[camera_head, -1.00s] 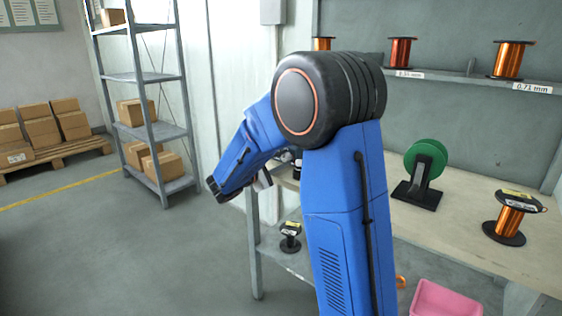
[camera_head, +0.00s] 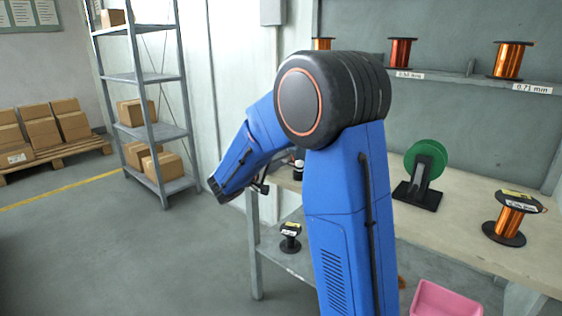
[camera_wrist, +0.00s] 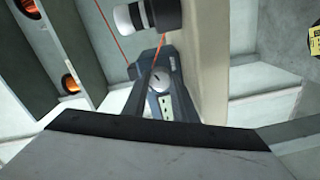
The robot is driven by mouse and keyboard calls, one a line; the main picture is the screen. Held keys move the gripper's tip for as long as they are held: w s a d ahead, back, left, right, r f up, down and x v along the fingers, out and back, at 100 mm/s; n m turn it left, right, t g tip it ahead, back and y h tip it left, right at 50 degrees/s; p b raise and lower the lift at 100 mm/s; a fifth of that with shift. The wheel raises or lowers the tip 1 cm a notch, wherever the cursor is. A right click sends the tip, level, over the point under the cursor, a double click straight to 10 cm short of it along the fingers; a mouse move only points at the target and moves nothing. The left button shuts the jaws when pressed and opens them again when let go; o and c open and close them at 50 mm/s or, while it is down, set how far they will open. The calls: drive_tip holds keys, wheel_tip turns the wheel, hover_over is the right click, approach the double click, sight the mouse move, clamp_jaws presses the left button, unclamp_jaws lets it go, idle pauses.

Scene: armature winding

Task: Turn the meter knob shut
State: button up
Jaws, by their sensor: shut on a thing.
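The dark blue-grey meter (camera_wrist: 185,79) shows in the middle of the wrist view, beside the edge of the bench. Its round silver knob (camera_wrist: 160,80) is on its face, above a pale panel with sockets. A red lead runs near it. My gripper (camera_head: 262,186) is mostly hidden behind my blue forearm in the head view; only a small dark part shows, near the bench's left end. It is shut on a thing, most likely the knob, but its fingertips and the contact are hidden. A broad grey part with a black edge fills the bottom of the wrist view.
The bench (camera_head: 465,222) carries a green spool on a black stand (camera_head: 426,165) and a copper wire spool (camera_head: 511,218). A small black spool (camera_head: 290,238) is on the lower shelf. A pink bin (camera_head: 446,300) is at the bottom. The floor at left is open.

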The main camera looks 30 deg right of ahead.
drive_tip(key=m, duration=0.7)
drive_tip(key=shift+s+f, duration=0.1)
drive_tip(key=m, duration=0.3)
drive_tip(key=shift+m, duration=2.2)
drive_tip(key=o, duration=1)
drive_tip(key=shift+o, duration=0.2)
drive_tip(key=v, duration=1.7)
drive_tip(key=shift+s, duration=0.3)
drive_tip(key=shift+a, duration=0.1)
